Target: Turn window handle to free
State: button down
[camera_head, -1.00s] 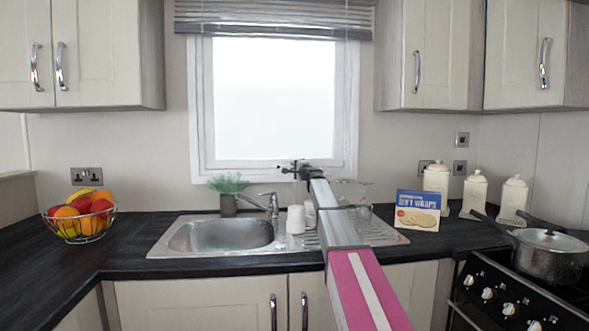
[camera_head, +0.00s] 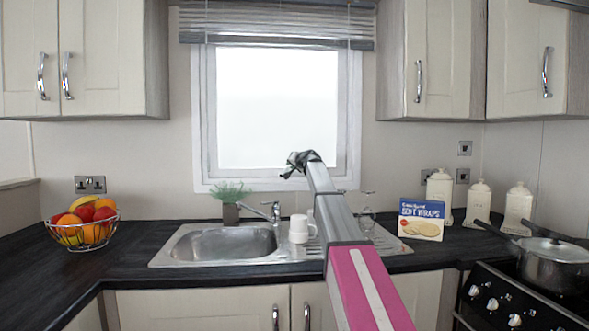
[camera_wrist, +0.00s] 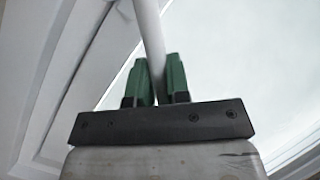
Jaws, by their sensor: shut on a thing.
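The window (camera_head: 279,108) is a white frame with a bright pane above the sink, and it looks closed. The window handle (camera_wrist: 149,32) is a slim pale grey bar in the wrist view. It runs down from the top edge and passes between the two green fingers of my gripper (camera_wrist: 157,82). The fingers are shut on it. In the head view my gripper (camera_head: 291,170) is small and dark at the lower part of the window frame, at the end of my outstretched arm. The handle cannot be made out there.
Blinds (camera_head: 276,28) hang above the window.

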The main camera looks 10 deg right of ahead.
jog(key=a+n, duration=0.1)
jog(key=a+r+n+h, duration=0.1)
jog(key=n+g+h, duration=0.1)
jog(key=shift+a+r, duration=0.3)
jog(key=shift+a, duration=0.1)
jog(key=shift+a+r+n+g+h, duration=0.1)
jog(key=shift+a+n+g+h, duration=0.2)
jog(key=shift+a+n+h, duration=0.75)
jog(key=shift+a+n, duration=0.15)
jog(key=shift+n, duration=0.2)
jog(key=c, duration=1.1)
grip_release()
jog(key=v, duration=1.1)
